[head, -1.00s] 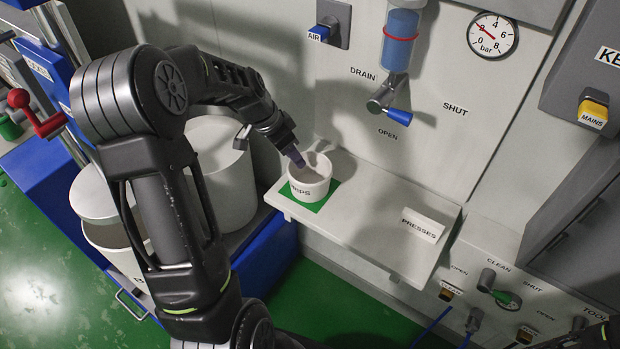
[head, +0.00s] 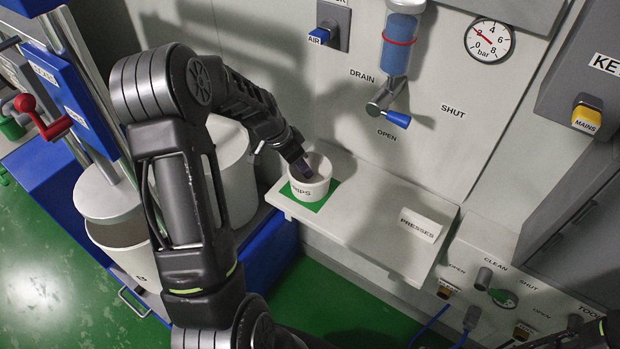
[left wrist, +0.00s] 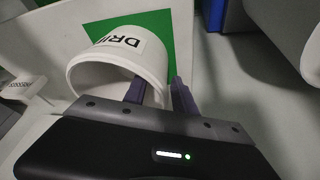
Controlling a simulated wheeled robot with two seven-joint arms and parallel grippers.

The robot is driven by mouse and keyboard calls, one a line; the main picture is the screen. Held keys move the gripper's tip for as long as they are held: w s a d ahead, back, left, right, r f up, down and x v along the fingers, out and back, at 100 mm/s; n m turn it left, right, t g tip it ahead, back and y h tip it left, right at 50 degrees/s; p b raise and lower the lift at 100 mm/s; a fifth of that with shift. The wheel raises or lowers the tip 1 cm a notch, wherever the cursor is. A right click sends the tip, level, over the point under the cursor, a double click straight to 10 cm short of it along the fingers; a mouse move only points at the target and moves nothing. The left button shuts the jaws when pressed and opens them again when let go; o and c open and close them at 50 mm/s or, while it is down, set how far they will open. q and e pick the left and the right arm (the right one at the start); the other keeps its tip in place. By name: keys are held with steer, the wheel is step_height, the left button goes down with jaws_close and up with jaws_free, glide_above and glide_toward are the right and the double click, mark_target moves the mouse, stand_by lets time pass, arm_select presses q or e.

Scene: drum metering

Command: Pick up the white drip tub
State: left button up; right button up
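The white drip tub (head: 312,190) stands upright on a green square (head: 325,199) at the left end of the pale shelf. Its label is partly hidden in the head view and reads "DRI" in the left wrist view (left wrist: 110,72). My left gripper (head: 303,172) is down at the tub's rim. In the left wrist view its purple fingers (left wrist: 158,92) are apart, one inside the tub and one outside, with the wall between them. I see a gap beside the wall, so the fingers do not look closed on it. My right gripper does not show.
The shelf (head: 375,235) is clear between the tub and the "PRESSES" block (head: 421,225). A drain valve with a blue handle (head: 397,119) is on the wall above. A large white drum (head: 228,165) stands left of the shelf, behind my arm.

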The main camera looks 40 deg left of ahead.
arm_select(q)
steer(key=shift+c, duration=0.4)
jaws_close()
stand_by(0.4)
